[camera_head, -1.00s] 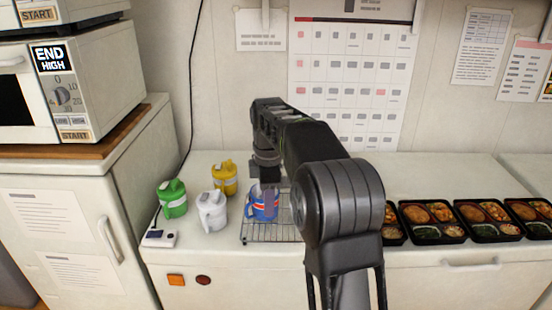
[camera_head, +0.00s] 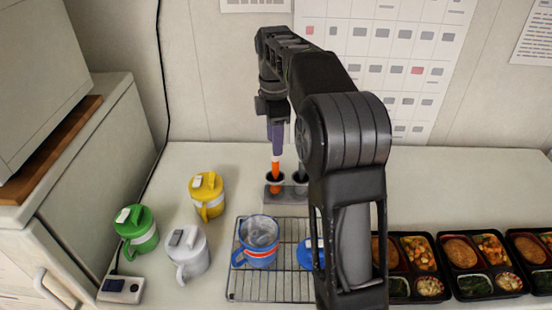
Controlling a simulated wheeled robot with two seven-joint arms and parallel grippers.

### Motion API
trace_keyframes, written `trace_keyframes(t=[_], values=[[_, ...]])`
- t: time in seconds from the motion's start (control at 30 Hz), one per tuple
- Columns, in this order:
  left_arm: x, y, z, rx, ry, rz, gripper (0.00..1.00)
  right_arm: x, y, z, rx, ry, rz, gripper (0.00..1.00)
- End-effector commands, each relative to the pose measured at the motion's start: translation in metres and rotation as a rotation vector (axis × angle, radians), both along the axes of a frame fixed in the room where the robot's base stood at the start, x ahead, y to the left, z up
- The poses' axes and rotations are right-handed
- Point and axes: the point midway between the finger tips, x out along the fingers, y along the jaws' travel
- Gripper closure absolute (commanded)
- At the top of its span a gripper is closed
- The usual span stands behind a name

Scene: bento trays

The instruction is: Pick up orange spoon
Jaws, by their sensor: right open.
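The orange spoon (camera_head: 275,171) stands upright in a dark round opening of a small grey holder (camera_head: 288,194) at the back of the counter. Only a short orange part with a pale band shows. My right gripper (camera_head: 276,140) is open and points down, its fingers in line with the top of the spoon. I cannot tell whether they surround it or touch it. My left gripper is not in view.
A blue mug (camera_head: 261,250) with an open top stands on a wire rack (camera_head: 271,287), with a blue lid (camera_head: 305,254) beside it. Green (camera_head: 137,236), white (camera_head: 187,253) and yellow (camera_head: 207,197) lidded mugs stand to the left. Bento trays (camera_head: 470,280) fill the right front.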

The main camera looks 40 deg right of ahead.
Motion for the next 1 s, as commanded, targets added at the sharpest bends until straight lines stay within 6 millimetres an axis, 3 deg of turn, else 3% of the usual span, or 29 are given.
trace_keyframes(t=[0.33,0.6,1.0], values=[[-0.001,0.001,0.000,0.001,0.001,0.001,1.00,0.000,0.000,0.000,0.000,0.000,0.000,0.56],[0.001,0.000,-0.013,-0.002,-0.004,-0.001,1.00,-0.001,0.000,-0.026,0.000,0.001,0.001,0.56],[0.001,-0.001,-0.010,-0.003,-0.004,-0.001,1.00,-0.001,0.000,-0.029,0.001,0.002,0.000,0.56]])
